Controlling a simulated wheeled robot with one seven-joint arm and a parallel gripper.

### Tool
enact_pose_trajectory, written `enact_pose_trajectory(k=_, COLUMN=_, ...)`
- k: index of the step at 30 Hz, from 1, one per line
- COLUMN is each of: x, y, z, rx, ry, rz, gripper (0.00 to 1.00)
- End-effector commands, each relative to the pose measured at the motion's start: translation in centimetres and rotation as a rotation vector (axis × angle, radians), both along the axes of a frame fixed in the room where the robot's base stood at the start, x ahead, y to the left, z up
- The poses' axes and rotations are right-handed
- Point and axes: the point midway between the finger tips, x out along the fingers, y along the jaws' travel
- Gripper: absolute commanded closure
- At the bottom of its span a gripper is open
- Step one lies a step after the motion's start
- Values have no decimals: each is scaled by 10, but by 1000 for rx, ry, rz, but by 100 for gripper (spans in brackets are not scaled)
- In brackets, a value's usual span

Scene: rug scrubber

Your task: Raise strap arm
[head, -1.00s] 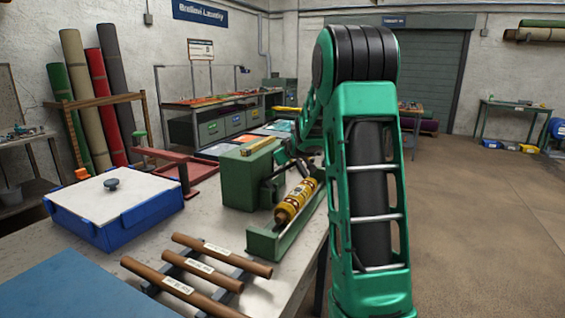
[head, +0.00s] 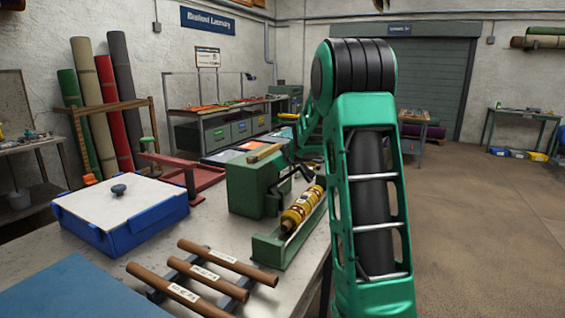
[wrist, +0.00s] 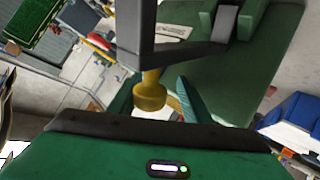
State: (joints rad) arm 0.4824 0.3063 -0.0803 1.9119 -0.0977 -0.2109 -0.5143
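The green machine (head: 254,188) stands on the bench with a yellow patterned roller (head: 303,207) in its trough. A black bent arm (head: 291,178), probably the strap arm, sits low beside the machine's block. In the wrist view a dark grey bracket (wrist: 185,52) crosses the top, and a yellow knob (wrist: 150,94) shows below it. My gripper (wrist: 155,103) has its two green fingers apart on either side of the knob, with a gap visible at the right. I cannot tell whether a finger touches it.
A blue box with a white lid (head: 121,211) and brown tubes on a rack (head: 205,276) stand on the bench's near side. The floor (head: 480,220) to the right is clear.

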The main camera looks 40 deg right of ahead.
Motion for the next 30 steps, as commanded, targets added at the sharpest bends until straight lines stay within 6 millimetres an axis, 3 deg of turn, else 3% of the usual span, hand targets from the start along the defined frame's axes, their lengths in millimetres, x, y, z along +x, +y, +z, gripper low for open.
enact_pose_trajectory(k=11, x=-5, y=-1, z=7, rx=-6, ry=-6, rz=-4, gripper=56)
enact_pose_trajectory(k=30, x=-78, y=39, z=45, rx=-3, ry=-4, rz=-3, gripper=56)
